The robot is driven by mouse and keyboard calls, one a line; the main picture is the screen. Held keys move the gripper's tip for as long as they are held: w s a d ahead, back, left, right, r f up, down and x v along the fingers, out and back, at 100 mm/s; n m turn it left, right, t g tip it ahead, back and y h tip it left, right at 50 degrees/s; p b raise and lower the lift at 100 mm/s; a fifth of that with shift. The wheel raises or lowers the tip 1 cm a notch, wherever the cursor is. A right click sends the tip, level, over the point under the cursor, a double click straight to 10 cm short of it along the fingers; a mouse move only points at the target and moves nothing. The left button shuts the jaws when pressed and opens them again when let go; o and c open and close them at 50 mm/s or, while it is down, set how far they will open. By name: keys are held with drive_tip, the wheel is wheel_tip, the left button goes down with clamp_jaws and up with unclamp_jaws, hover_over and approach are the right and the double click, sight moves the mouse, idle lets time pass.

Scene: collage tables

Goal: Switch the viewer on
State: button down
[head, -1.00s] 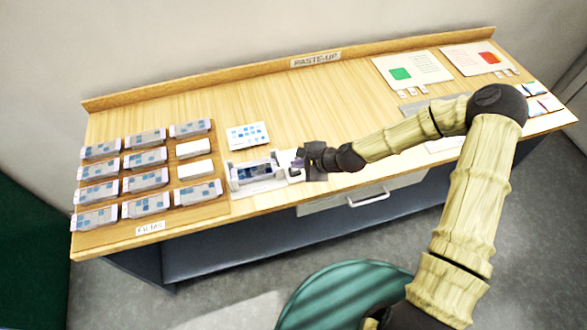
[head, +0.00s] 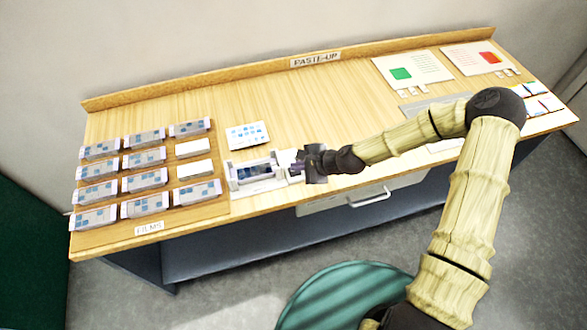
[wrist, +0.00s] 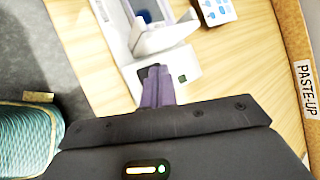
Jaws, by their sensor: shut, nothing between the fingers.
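My gripper (head: 296,167) is at the viewer's right end. Its purple fingers (wrist: 156,72) are together and empty, with the tips over or against the dark part. They partly hide it, and I cannot tell whether they touch.
Several films (head: 144,181) lie in rows on a board at the left, with two white blocks (head: 194,171) among them. A card with blue marks (head: 247,136) lies behind the viewer. Sheets with green (head: 401,74) and red (head: 488,57) squares lie at the back right. The table's middle back is clear.

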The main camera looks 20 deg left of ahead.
drive_tip(key=shift+r+p, duration=0.6)
drive_tip(key=shift+r, duration=0.05)
wheel_tip(320, 180, up, 6)
drive_tip(key=p, duration=0.5)
idle(0.4)
